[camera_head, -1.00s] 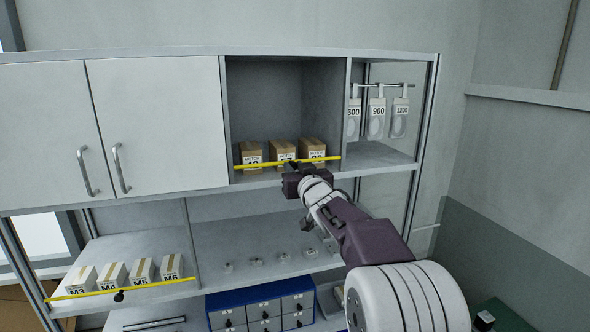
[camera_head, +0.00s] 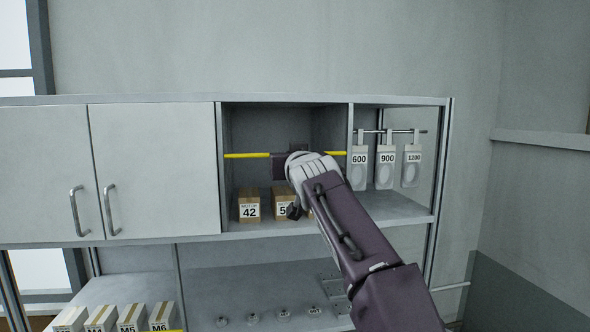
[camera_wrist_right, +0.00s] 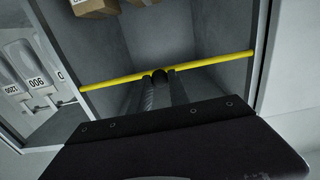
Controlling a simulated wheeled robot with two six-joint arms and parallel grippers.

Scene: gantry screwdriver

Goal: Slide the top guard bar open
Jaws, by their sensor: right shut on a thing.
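The yellow top guard bar (camera_head: 247,155) runs level across the open upper compartment, well above the motor boxes. In the right wrist view the bar (camera_wrist_right: 112,84) spans the compartment, with a black knob (camera_wrist_right: 160,76) near its middle. My right gripper (camera_wrist_right: 162,88) is shut on that knob. In the head view my right arm comes in from the lower right, and its wrist and gripper (camera_head: 285,166) hide the bar's middle. My left gripper is not in view.
Motor boxes, one marked 42 (camera_head: 249,206), stand on the compartment floor; my arm partly covers the others. Hanging labelled packs (camera_head: 386,167) are to the right. A closed white door (camera_head: 153,170) adjoins the left. Small boxes (camera_head: 132,317) sit on the lower shelf.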

